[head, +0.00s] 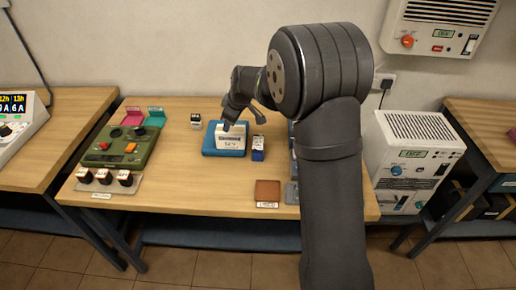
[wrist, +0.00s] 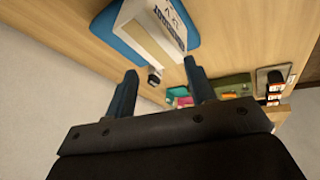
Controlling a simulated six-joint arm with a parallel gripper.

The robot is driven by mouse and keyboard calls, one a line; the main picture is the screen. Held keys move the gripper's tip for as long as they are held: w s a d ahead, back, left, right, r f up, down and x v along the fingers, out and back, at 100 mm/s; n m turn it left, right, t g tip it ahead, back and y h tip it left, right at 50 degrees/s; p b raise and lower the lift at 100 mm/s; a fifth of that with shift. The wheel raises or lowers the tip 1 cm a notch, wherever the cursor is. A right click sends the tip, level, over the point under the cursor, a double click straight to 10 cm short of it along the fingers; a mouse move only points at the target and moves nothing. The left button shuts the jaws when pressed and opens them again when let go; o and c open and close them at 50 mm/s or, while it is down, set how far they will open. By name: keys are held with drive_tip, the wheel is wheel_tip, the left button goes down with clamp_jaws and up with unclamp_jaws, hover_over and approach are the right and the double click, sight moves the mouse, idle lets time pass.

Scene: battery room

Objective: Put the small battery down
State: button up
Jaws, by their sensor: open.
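A white battery (head: 231,137) with a dark label stands on a blue pad (head: 209,148) in the head view. It also shows at the top of the wrist view (wrist: 156,45), on the blue pad (wrist: 106,28). A smaller blue-and-white block (head: 258,149) stands on the table just right of the pad; I cannot tell which of the two is the small battery. My gripper (head: 243,122) is above and behind the white battery. In the wrist view its fingers (wrist: 162,88) are wide apart with nothing held between them. The fingers look clear of the battery.
A small black-and-white block (head: 196,121) stands left of the pad. A green device (head: 120,147), pink and teal holders and several small dark jars are at the left. A brown pad (head: 267,192) lies near the front edge. My arm hides the table's right part.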

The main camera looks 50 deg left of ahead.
drive_tip(key=s+d+r+m+t+y, duration=0.1)
drive_tip(key=s+d+m+t+y, duration=0.1)
drive_tip(key=d+m+t, duration=0.45)
drive_tip(key=s+d+r+m+t+y, duration=0.1)
drive_tip(key=s+d+m+t+y, duration=0.15)
drive_tip(key=d+m, duration=0.6)
approach(258, 143)
drive_tip(key=shift+w+a+f+n, duration=0.4)
drive_tip(key=shift+w+a+f, duration=0.1)
drive_tip(key=shift+w+a, duration=0.25)
drive_tip(key=shift+x, duration=2.75)
drive_tip(key=shift+s+f, duration=0.1)
drive_tip(key=c, duration=1)
clamp_jaws()
